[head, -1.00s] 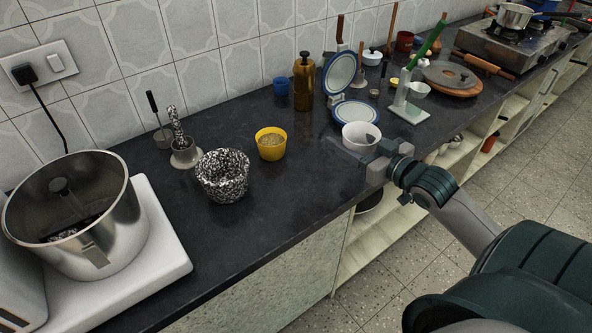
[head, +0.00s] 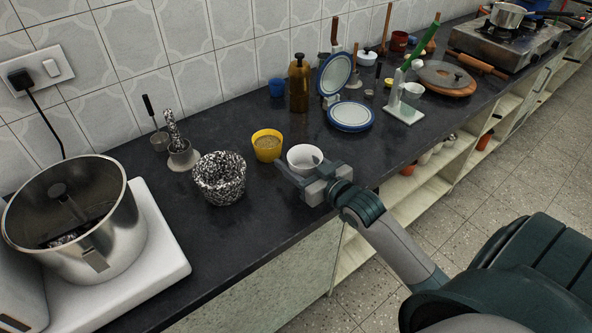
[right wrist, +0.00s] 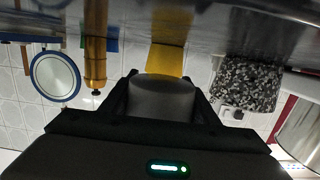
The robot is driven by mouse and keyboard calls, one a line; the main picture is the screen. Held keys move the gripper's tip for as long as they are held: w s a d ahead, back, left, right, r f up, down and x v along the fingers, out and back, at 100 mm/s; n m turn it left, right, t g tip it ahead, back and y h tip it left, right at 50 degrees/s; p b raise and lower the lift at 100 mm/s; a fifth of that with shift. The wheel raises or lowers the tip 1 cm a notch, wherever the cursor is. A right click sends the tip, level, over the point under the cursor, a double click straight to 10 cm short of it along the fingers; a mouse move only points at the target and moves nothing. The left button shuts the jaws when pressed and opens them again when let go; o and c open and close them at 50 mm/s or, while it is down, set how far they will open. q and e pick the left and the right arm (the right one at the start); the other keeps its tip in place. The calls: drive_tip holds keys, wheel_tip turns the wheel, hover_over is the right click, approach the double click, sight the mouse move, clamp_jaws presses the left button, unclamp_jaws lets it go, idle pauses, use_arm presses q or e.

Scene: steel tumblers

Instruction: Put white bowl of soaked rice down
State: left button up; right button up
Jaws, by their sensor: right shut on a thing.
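The white bowl (head: 304,156) is near the counter's front edge, just right of the yellow tub and roughly upright. My right gripper (head: 303,174) is shut on it, with a finger on either side. The right wrist view, which is upside down, shows the bowl (right wrist: 162,98) between the two dark fingers. I cannot make out rice in it, and I cannot tell whether its base touches the counter. My left gripper is not in view.
A yellow tub (head: 267,146) with grainy contents stands close to the left of the bowl. A speckled black-and-white pot (head: 220,180) is further left. A brown bottle (head: 299,84) and a blue-rimmed plate (head: 351,116) stand behind. Bare dark counter (head: 270,215) lies in front.

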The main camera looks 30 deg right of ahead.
sight(325, 204)
drive_tip(key=shift+f, duration=2)
drive_tip(key=shift+f, duration=0.15)
drive_tip(key=o, duration=1.2)
drive_tip(key=shift+r, duration=0.2)
drive_tip(key=shift+s+d, duration=0.1)
drive_tip(key=shift+s, duration=0.45)
drive_tip(key=s, duration=0.3)
drive_tip(key=s+r, duration=0.1)
drive_tip(key=s, duration=0.3)
drive_tip(key=s+b, duration=0.1)
drive_tip(key=s, duration=0.2)
drive_tip(key=shift+s+d+r, duration=0.35)
drive_tip(key=shift+s+d, duration=0.05)
